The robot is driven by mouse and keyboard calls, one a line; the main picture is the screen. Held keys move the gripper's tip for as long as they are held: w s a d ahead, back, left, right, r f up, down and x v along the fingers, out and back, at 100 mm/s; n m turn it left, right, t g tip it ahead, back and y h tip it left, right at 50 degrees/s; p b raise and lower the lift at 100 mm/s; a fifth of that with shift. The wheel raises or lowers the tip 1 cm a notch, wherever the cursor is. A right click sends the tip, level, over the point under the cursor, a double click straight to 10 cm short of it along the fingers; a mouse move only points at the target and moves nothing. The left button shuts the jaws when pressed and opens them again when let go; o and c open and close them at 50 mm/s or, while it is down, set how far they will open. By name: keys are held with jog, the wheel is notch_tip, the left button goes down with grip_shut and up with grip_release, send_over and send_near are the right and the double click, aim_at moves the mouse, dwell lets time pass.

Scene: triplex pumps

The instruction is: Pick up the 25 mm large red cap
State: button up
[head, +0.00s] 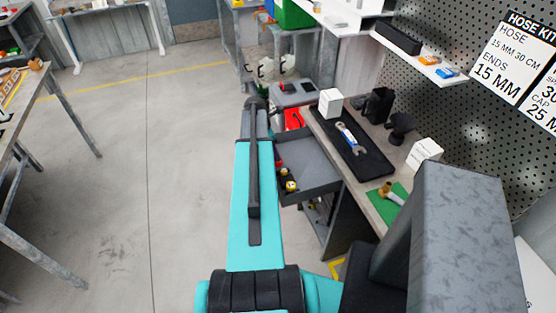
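An open grey drawer (312,172) sticks out from under the workbench, just right of my teal arm. Small items lie along its left side. A small red piece (279,163) shows at its left edge, partly hidden by my arm; it may be a red cap, but its size and shape cannot be read. Yellow and dark fittings (290,185) lie nearer the front of the drawer. My arm reaches away from me, and its far end is beside and beyond the drawer. My gripper cannot be made out; the arm hides that area.
The workbench (372,211) holds a black mat with a wrench (348,138), white boxes (330,102), black holders and a brass fitting (389,193) on a green mat. A red object (293,118) sits beyond the drawer. A pegboard stands right.

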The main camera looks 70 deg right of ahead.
jog(key=shift+s+d+f, duration=0.1)
jog(key=shift+f, duration=0.25)
jog(key=shift+p+x, duration=0.95)
jog(key=shift+x, duration=0.2)
jog(key=shift+p+x, duration=0.4)
jog(key=shift+x, duration=0.9)
jog(key=shift+d, duration=0.1)
jog(key=c, duration=1.1)
jog(key=shift+r, duration=0.15)
jog(key=shift+r+b, duration=1.7)
jog(key=shift+r, duration=3.15)
